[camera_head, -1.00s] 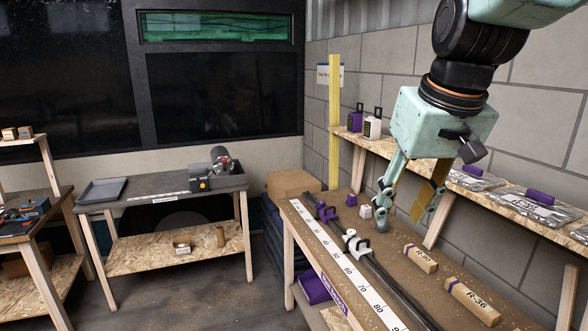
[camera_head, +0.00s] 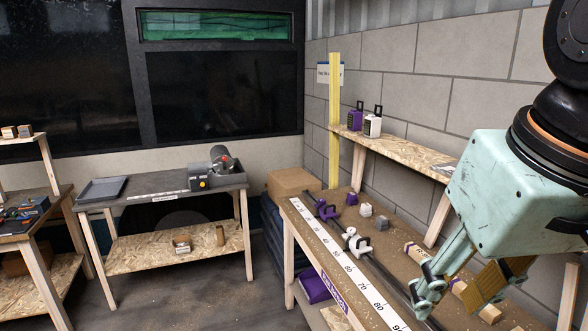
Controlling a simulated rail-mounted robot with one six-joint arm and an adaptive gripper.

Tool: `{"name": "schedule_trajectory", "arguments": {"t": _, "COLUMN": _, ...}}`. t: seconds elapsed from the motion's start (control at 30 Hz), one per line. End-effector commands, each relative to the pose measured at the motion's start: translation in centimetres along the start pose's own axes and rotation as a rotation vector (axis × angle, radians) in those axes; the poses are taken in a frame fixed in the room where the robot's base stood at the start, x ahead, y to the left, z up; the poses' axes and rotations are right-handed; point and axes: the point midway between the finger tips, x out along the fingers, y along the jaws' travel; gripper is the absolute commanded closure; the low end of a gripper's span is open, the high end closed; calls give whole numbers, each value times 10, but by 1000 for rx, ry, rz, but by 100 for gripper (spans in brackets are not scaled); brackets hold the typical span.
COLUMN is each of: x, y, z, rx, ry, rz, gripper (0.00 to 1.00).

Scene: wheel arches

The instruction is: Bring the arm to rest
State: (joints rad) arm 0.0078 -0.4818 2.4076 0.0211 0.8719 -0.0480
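My gripper (camera_head: 458,292) hangs at the right, low over the near part of the long workbench (camera_head: 295,225). Its two fingers are spread apart and I see nothing held between them. Wooden blocks (camera_head: 412,250) lie on the bench behind and beside the fingers, which partly cover them. The fingertips' exact height above the bench is hard to tell. A small dark grey block (camera_head: 388,228) stands free on the bench, near a white block (camera_head: 365,210) and a purple block (camera_head: 352,199).
A measuring strip (camera_head: 335,255) and a dark rail with a purple clamp (camera_head: 327,212) and a white clamp (camera_head: 358,245) run along the bench. A wooden shelf (camera_head: 400,153) on the wall carries purple and white boxes. A side table (camera_head: 150,205) stands left, across open floor.

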Motion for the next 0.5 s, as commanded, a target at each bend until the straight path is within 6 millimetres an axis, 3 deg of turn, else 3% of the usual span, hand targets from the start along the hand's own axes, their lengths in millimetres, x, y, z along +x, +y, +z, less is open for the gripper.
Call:
{"name": "schedule_trajectory", "arguments": {"t": 0.2, "x": 0, "y": 0, "z": 42, "rx": 15, "ry": 0, "rz": 8, "gripper": 64}}
{"name": "schedule_trajectory", "arguments": {"t": 0.5, "x": 2, "y": 1, "z": 70, "rx": 25, "ry": -2, "rz": 14, "gripper": 64}}
